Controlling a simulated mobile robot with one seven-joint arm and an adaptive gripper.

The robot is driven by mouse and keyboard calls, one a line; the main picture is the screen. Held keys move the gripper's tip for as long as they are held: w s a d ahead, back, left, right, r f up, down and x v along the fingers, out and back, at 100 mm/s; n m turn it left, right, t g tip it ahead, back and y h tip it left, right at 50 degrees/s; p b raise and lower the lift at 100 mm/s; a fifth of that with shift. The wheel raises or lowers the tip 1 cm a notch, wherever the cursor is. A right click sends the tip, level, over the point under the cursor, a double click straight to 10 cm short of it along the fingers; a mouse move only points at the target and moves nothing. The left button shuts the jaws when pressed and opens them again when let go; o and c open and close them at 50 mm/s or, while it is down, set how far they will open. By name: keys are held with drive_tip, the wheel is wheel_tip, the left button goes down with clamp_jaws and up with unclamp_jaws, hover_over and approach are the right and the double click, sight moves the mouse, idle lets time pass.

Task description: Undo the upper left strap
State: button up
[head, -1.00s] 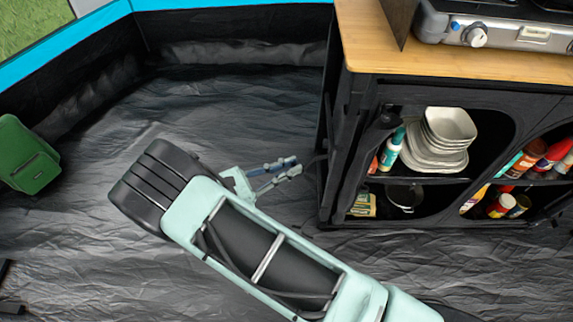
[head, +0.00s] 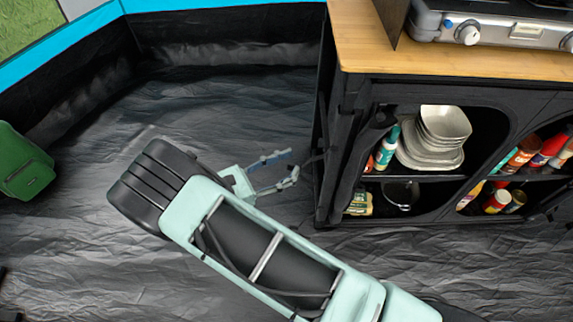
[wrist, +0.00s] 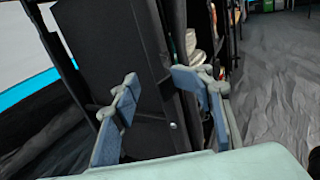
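The black fabric cabinet (head: 335,150) stands on the right in the head view. Dark bunched fabric (head: 383,118) hangs at the upper left of its left opening. I cannot clearly make out the upper left strap against the black fabric. My gripper (head: 290,163) is open and empty, low to the left of the cabinet's left side and apart from the bunched fabric. In the wrist view its blue-padded fingers (wrist: 158,82) are spread, with the cabinet's dark side panel (wrist: 105,50) beyond them. I cannot tell whether a finger touches the cabinet.
Stacked plates (head: 432,140) and bottles (head: 388,148) fill the cabinet shelves, with a pot (head: 401,195) below. A stove (head: 490,28) stands on the wooden top (head: 440,62). A green bag (head: 22,165) is at far left. The floor between is clear.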

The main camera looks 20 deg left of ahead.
drive_tip(key=v, duration=1.2)
